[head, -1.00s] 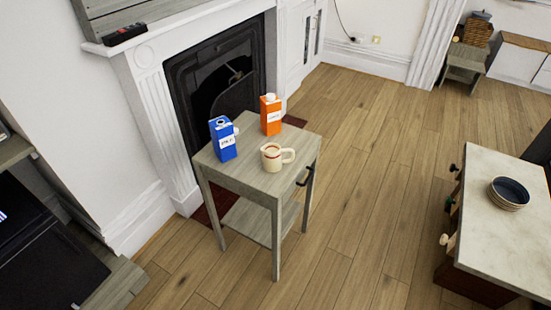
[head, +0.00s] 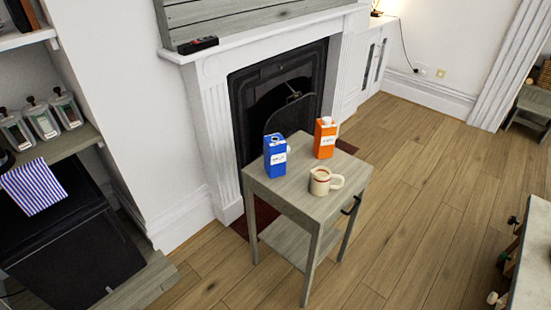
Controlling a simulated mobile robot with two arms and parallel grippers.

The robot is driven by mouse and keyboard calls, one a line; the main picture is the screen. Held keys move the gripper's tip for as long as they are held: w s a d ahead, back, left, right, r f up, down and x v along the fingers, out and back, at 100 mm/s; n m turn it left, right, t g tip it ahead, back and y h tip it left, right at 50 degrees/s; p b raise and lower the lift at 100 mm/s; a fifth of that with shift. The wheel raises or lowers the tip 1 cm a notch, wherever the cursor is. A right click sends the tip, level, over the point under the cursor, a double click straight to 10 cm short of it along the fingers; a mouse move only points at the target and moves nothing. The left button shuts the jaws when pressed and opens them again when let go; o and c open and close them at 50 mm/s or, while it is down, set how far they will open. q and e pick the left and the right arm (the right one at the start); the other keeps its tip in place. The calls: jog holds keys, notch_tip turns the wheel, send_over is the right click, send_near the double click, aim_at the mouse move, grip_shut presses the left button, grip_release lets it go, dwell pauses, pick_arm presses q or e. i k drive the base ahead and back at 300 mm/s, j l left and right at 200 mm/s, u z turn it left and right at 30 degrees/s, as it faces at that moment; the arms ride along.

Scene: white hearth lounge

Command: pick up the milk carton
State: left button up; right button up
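Two cartons stand upright on a small grey wooden side table (head: 292,193) in front of the fireplace. The blue carton (head: 275,158) with a white label is at the left of the tabletop. The orange carton (head: 325,139) with a white cap and white label is at the back right. The labels are too small to read surely, so I cannot tell from them which is the milk. A cream mug or jug (head: 320,182) with a red-brown band stands near the front edge, its handle to the right. Neither of my grippers is in view.
A white fireplace (head: 213,130) stands behind the table. A pale-topped cabinet (head: 533,262) is at the right edge. Wooden floor (head: 430,190) is clear between.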

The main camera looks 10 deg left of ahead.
aim_at(274, 146)
jog(key=i+l+u, duration=0.15)
jog(key=l, duration=0.2)
jog(key=i+l+u, duration=0.15)
jog(key=l, duration=0.25)
jog(key=i+l+u, duration=0.15)
jog(key=l, duration=0.25)
jog(key=i+l+u, duration=0.15)
jog(key=l, duration=0.25)
jog(key=i+l+u, duration=0.1)
jog(key=l, duration=0.35)
jog(key=i, duration=0.1)
